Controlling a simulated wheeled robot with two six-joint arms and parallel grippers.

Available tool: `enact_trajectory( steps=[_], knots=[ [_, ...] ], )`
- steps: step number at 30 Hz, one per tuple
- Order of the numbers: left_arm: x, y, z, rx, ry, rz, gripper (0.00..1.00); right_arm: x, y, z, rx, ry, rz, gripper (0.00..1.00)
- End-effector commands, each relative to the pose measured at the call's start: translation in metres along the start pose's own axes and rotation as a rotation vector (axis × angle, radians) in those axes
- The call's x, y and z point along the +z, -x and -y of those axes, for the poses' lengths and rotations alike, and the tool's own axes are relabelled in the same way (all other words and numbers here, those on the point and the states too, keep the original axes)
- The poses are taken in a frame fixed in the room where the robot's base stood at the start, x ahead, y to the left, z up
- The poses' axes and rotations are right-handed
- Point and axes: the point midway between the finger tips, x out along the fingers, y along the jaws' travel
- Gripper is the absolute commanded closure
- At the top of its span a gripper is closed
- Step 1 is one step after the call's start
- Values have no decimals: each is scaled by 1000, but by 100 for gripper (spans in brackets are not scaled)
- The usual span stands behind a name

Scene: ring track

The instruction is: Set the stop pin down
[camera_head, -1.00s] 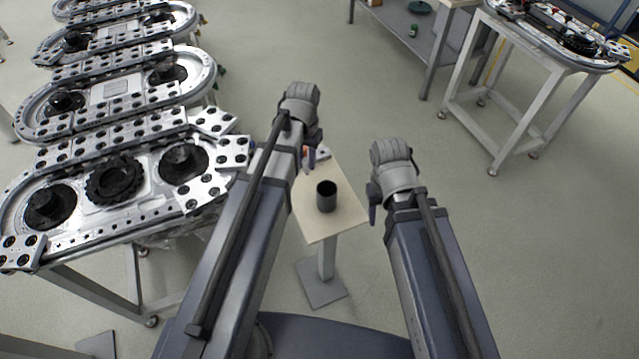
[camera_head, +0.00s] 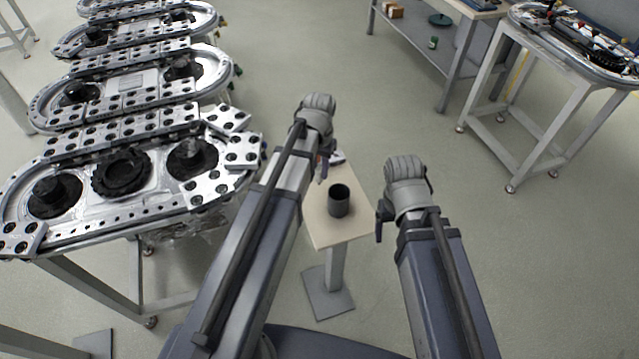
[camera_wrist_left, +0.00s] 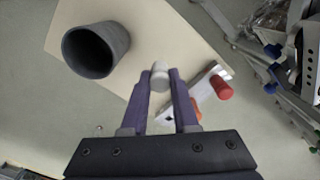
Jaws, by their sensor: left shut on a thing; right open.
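The stop pin (camera_wrist_left: 160,77) is a small pale grey cylinder, seen in the left wrist view between the purple fingertips. My left gripper (camera_wrist_left: 161,86) is shut on it, over the beige top of a small pedestal table (camera_head: 322,232). I cannot tell whether the pin touches anything below. In the head view my left wrist hides the pin, and one finger shows over the table's far end. My right gripper (camera_head: 380,224) is open and empty, to the right of the table.
A dark open cup (camera_head: 339,203) stands on the pedestal table, also in the left wrist view (camera_wrist_left: 118,40). A pale bracket (camera_wrist_left: 206,90) with a red knob (camera_wrist_left: 221,88) lies near the pin. A metal ring track (camera_head: 100,222) fills the left.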

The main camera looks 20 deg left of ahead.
Motion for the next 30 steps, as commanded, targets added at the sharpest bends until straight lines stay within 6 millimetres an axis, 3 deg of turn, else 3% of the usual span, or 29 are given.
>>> enact_trajectory(
  steps=[5, 14, 27, 28, 30],
  knots=[
    [0, -4, 0, 0, 0, 0, 100, 0, -4, 0, 0, 0, 0, 21],
    [0, -37, 0, 0, 0, 0, 100, -2, -37, 4, 0, 0, 0, 21],
    [0, -41, 0, 0, 0, 0, 100, -2, -40, 4, 0, 0, 0, 21],
    [0, -40, 0, 0, 0, 0, 71, -2, -40, 4, 0, 0, 0, 21],
    [0, -39, 0, 0, 0, 0, 63, -2, -39, 4, 0, 0, 0, 21]
  ],
)
